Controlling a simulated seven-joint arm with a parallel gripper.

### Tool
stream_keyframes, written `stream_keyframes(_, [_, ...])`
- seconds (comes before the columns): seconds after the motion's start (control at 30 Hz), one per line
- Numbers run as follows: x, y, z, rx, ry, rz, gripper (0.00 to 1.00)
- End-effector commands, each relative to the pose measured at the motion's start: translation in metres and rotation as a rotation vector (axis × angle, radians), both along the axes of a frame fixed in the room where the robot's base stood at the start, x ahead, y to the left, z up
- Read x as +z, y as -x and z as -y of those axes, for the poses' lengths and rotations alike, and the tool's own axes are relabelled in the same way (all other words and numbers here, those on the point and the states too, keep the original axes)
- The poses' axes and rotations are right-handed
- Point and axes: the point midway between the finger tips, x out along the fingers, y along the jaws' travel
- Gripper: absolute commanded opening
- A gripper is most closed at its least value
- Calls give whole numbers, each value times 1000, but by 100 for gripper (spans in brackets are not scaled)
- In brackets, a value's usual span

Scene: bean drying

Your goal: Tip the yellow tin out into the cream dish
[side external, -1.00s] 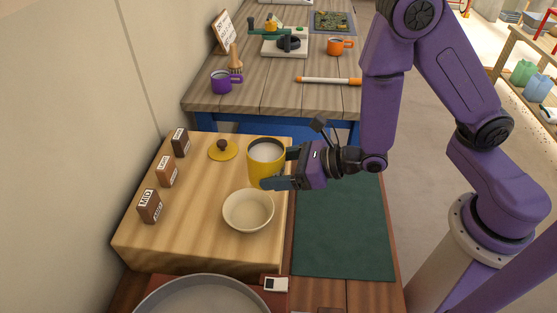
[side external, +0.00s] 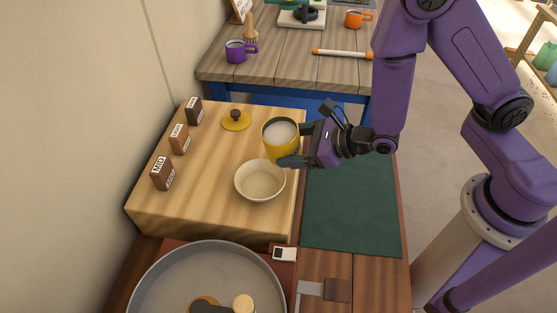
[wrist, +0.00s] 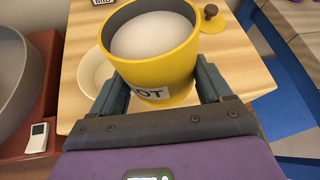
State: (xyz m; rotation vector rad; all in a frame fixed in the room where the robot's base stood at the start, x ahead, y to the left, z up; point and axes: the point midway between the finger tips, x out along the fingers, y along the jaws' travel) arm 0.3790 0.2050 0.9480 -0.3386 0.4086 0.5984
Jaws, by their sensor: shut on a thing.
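My gripper (side external: 297,146) is shut on the yellow tin (side external: 283,150), with a finger on either side of it. In the wrist view the tin (wrist: 165,75) looks upright or nearly so, with a pale fill inside and a white label ending in "OT". The cream dish (side external: 260,182) sits on the wooden board just in front of the tin. Its inside looks empty and pale. In the wrist view the tin hides most of the dish (wrist: 88,75). I cannot tell how high the tin is above the board.
A yellow lid with a dark knob (side external: 236,121) lies behind the dish. Several brown labelled blocks (side external: 163,174) stand along the board's left. A large grey pan (side external: 150,283) and a small white device (side external: 284,254) are in front. The green mat (side external: 350,210) is clear.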

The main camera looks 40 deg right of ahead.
Motion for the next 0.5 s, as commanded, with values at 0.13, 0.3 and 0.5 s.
stream_keyframes(0.13, [3, -1, 0, -1, 26, 10, 36])
stream_keyframes(0.3, [8, -1, 4, 0, 152, 33, 36])
stream_keyframes(0.5, [9, -1, 6, 1, 208, 40, 36])
